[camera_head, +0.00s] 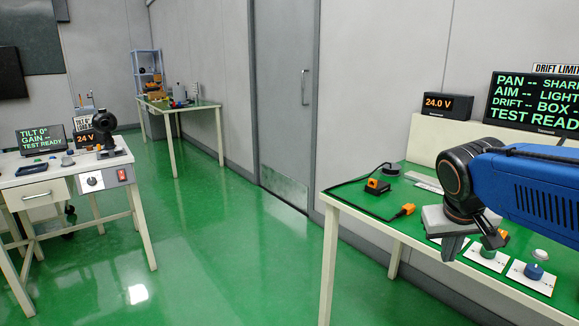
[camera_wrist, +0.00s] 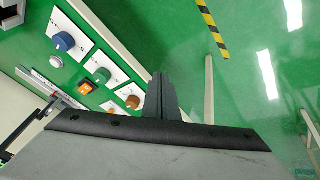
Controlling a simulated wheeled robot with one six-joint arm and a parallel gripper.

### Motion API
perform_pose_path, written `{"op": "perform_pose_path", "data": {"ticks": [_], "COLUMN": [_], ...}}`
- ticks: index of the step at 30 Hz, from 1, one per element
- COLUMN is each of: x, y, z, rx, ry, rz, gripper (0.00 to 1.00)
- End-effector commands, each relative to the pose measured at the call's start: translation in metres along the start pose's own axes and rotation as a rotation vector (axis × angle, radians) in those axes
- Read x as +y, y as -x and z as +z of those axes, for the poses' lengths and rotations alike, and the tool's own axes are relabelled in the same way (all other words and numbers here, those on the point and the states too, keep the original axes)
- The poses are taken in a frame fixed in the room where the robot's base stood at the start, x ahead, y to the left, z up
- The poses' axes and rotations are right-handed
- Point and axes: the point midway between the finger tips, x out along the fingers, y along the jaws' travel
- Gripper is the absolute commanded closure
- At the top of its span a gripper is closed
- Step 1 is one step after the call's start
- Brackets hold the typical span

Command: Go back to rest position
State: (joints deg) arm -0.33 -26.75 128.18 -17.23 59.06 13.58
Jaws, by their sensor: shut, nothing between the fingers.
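My gripper (camera_head: 450,245) hangs from the end of my blue arm over the front edge of the green-topped bench (camera_head: 345,202) at right. In the wrist view my gripper (camera_wrist: 158,78) shows as dark fingers pressed together with nothing between them. It is apart from the knobs. A blue knob (camera_head: 534,271) and a green knob (camera_head: 489,254) sit on white plates on the bench. The wrist view also shows a brown knob (camera_wrist: 132,102) close beside the fingers. My arm hides part of the bench in the head view.
An orange connector (camera_head: 404,211) on a black cable and a black-and-orange socket (camera_head: 377,186) lie on the bench. A 24.0 V display (camera_head: 447,106) and a text screen (camera_head: 535,103) stand behind. A white table (camera_head: 60,172) stands at left. Green floor (camera_head: 215,240) between is clear.

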Motion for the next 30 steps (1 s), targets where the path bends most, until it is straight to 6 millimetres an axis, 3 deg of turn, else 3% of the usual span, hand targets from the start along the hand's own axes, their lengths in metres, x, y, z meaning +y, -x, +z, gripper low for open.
{"op": "perform_pose_path", "data": {"ticks": [1, 9, 15, 17, 21, 26, 30], "x": [-0.005, -0.035, -0.052, -0.055, -0.057, -0.057, -0.052], "y": [0.001, -0.008, -0.016, -0.017, -0.019, -0.019, -0.011], "z": [0.02, 0.109, 0.151, 0.157, 0.164, 0.162, 0.144], "rx": [0.004, 0.022, 0.038, 0.041, 0.043, 0.042, 0.036], "ry": [0.005, 0.045, 0.064, 0.066, 0.07, 0.069, 0.043], "rz": [-0.026, -0.166, -0.235, -0.246, -0.257, -0.257, -0.246], "gripper": [1.0, 1.0, 1.0, 1.0, 0.68, 0.68, 0.68]}}
